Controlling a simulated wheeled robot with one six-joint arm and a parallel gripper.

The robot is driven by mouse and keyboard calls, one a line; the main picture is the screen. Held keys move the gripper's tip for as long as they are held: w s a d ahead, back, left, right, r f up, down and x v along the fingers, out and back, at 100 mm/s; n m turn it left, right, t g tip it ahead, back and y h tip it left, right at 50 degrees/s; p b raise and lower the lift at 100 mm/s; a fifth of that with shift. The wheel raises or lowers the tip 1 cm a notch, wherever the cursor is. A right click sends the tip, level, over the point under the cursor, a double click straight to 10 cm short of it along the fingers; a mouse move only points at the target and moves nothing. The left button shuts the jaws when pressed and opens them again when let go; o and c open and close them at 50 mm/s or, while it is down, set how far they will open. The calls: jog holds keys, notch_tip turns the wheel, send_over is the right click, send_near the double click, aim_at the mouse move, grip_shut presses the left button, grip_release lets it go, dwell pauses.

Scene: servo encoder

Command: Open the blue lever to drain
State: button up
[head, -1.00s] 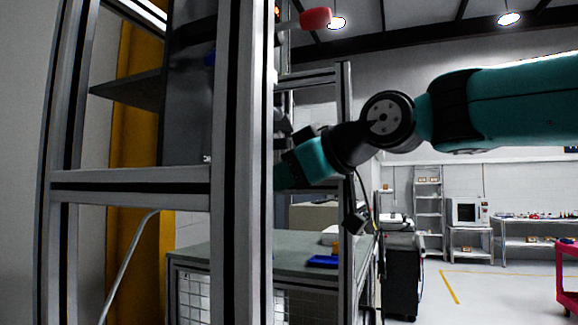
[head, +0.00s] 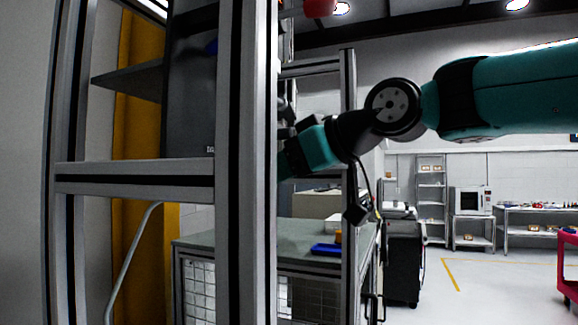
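The metal frame's thick post (head: 246,200) and crossbar (head: 140,178) stand close in front. A red part (head: 319,7) juts out at the top. A grey bench (head: 215,242) with a blue tray (head: 327,249) stands behind. Open floor (head: 500,285) lies to the right.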

jog(key=shift+r, duration=0.1)
jog(key=b+v, duration=0.2)
jog(key=v, duration=1.5)
jog(key=shift+d+b, duration=0.25)
jog(key=shift+b, duration=0.1)
notch_tip(320, 180, down, 19)
jog(key=s+a+m+g+h, duration=0.1)
jog(key=s+m+g+h, duration=0.1)
jog(key=m+g+h, duration=0.15)
jog(key=s+d+f+m+g+h, duration=0.1)
jog(key=s+d+f+g+h, duration=0.1)
jog(key=s+f, duration=0.4)
jog(key=s+d+f+m+g+h, duration=0.1)
jog(key=s+d+f+g, duration=0.1)
jog(key=s+f, duration=0.5)
notch_tip(320, 180, down, 6)
jog(key=shift+s+d+f+h, duration=0.1)
jog(key=shift+s+d+h, duration=0.15)
jog(key=shift+d+h, duration=0.1)
